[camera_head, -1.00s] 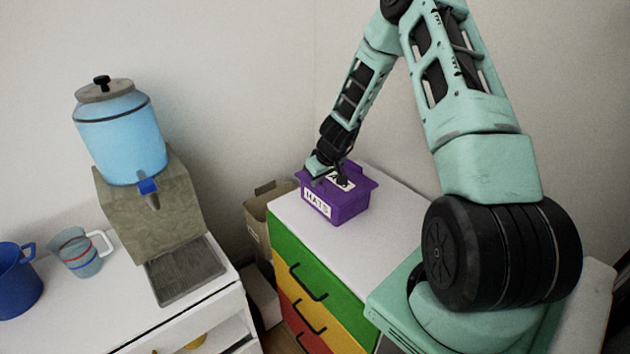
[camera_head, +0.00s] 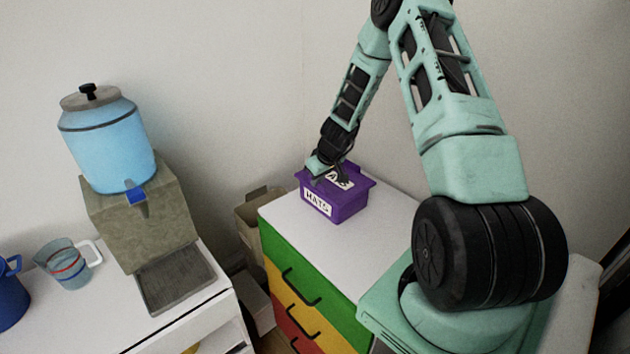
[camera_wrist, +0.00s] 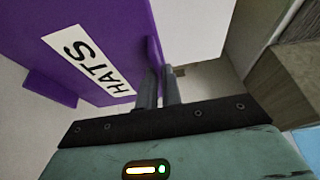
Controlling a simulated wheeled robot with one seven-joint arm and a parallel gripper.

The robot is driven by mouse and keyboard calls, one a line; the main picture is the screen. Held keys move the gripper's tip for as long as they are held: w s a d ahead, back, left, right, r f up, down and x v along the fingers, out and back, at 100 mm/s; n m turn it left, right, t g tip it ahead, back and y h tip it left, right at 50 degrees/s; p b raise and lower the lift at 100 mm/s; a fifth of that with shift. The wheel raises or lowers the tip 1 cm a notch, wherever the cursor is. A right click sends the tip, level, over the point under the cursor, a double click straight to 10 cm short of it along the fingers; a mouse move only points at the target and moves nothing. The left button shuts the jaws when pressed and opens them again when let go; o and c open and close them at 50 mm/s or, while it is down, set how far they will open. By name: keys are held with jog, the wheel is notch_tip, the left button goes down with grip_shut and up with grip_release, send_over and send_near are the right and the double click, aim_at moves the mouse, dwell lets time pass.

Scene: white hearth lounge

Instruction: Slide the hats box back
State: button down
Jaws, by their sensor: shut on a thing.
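The purple box (camera_head: 350,207) with a white HATS label (camera_head: 317,203) stands upright on the white top of the drawer cabinet (camera_head: 370,247), toward its back. My gripper (camera_head: 317,168) is at the box's left end, at rim height. In the wrist view the purple box (camera_wrist: 112,25) fills the upper left, with its label sideways. There my gripper (camera_wrist: 158,85) has its two fingers close together on the edge of a purple flange at the box's end. The exact contact at the fingertips is partly hidden.
A cardboard box (camera_head: 256,215) stands left of the cabinet, by the wall. A blue water dispenser (camera_head: 110,140), a glass jug (camera_head: 66,265) and a blue mug (camera_head: 10,295) stand on the left counter. The cabinet top is clear in front of the purple box.

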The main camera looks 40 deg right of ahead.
aim_at(326, 180)
jog(key=shift+s+d, duration=0.15)
jog(key=shift+d, duration=2.2)
jog(key=c, duration=1.5)
grip_release()
jog(key=b+v, duration=0.4)
jog(key=v, duration=1.3)
jog(key=shift+r+b, duration=0.25)
jog(key=shift+b, duration=0.05)
